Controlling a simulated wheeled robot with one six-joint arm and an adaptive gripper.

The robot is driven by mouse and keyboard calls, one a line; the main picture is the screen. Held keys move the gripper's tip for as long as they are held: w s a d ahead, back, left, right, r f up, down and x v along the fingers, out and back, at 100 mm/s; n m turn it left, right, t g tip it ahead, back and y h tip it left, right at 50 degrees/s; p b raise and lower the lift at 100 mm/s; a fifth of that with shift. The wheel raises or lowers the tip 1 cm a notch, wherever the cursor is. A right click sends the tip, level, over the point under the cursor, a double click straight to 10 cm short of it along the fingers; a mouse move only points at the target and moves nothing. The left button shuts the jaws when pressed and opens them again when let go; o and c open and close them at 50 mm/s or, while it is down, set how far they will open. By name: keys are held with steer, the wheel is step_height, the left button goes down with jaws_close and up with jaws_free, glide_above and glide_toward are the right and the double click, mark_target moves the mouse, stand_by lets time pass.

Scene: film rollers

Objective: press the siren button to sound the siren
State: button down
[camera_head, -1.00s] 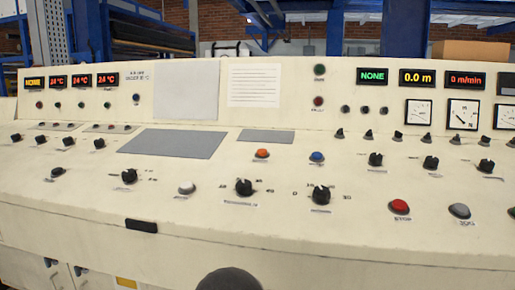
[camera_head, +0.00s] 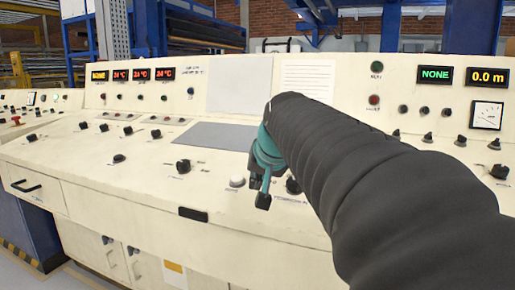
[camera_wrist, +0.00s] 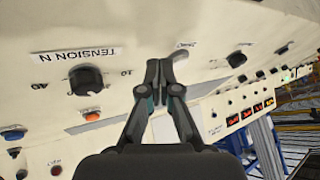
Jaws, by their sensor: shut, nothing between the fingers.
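My gripper (camera_head: 261,190) reaches down to the cream control panel (camera_head: 130,206); its fingers are shut and empty. In the wrist view the fingertips (camera_wrist: 161,72) are close to the panel, in front of a small white button (camera_wrist: 181,56), which they partly hide. The white button (camera_head: 237,181) also shows in the head view, just left of the fingers. I cannot tell whether the fingers touch it. A small label beside it is too blurred to read, so I cannot confirm which button is the siren's.
A black knob (camera_wrist: 86,80) labelled TENSION N and an orange button (camera_wrist: 92,115) are left of the fingers in the wrist view. Another black knob (camera_head: 183,166) is left of the white button in the head view. My arm hides much of the panel's right side.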

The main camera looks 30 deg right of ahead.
steer(key=w+d+r+m+h, duration=0.1)
steer(key=w+d+r, duration=0.2)
steer(key=d, duration=0.5)
steer(key=w+d+r+m+t+h, duration=0.1)
steer(key=w+d+r+m, duration=0.1)
steer(key=d+r, duration=0.3)
steer(key=w+d+r+m+t, duration=0.1)
steer(key=w+d+r, duration=0.3)
steer(key=d, duration=0.6)
steer(key=shift+w+d+r+m+h, duration=0.3)
steer(key=shift+w+r+m+h, duration=0.1)
steer(key=shift+m, duration=0.2)
steer(key=shift+f, duration=0.15)
steer(key=f+b, duration=0.1)
steer(key=f, duration=0.1)
steer(key=w+d+f+b, duration=0.1)
steer(key=f+b, duration=0.1)
steer(key=f, duration=0.1)
steer(key=f+b, duration=0.1)
steer(key=f, duration=0.2)
steer(key=shift+w+d+f, duration=0.2)
steer(key=shift+d, duration=0.05)
steer(key=shift+d+f+b, duration=0.1)
steer(key=shift+f+b, duration=0.3)
steer(key=shift+b, duration=0.05)
